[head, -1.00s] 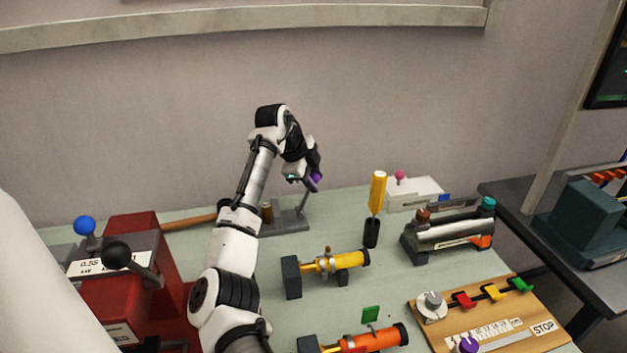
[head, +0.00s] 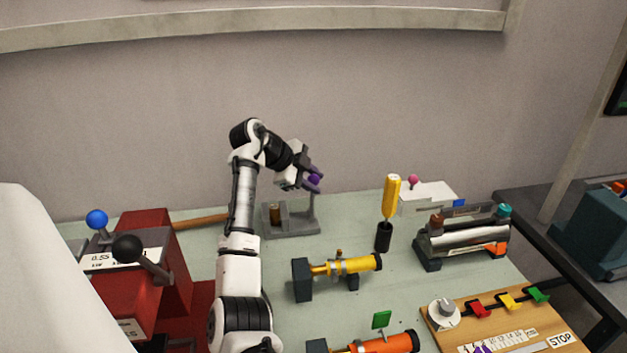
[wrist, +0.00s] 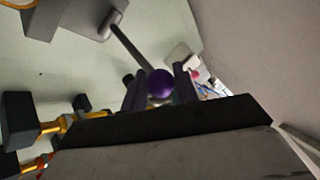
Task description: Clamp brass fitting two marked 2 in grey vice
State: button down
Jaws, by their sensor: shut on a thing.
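The grey vice (head: 292,231) stands on the bench near the wall. A brass-brown cylindrical fitting (head: 275,215) stands upright at its left part; I cannot read a mark on it or tell if the jaws touch it. A thin lever (head: 314,205) rises nearly upright at the vice's right end, with a purple ball knob (head: 314,179) on top. My gripper (head: 315,181) is shut on the purple knob. In the wrist view the knob (wrist: 160,83) sits between the two dark fingers, and the lever (wrist: 130,46) runs up-left to the vice (wrist: 68,14).
A yellow-handled tool (head: 391,200) stands in a black holder right of the vice. A yellow pump tube (head: 350,264) lies in front. A red machine (head: 150,250) with ball levers is at left. A wooden board (head: 500,320) with coloured levers is at front right.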

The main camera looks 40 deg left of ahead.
jog(key=shift+a, duration=0.1)
jog(key=c, duration=1.1)
grip_release()
jog(key=b+v, duration=0.3)
jog(key=v, duration=1.1)
jog(key=shift+w, duration=0.1)
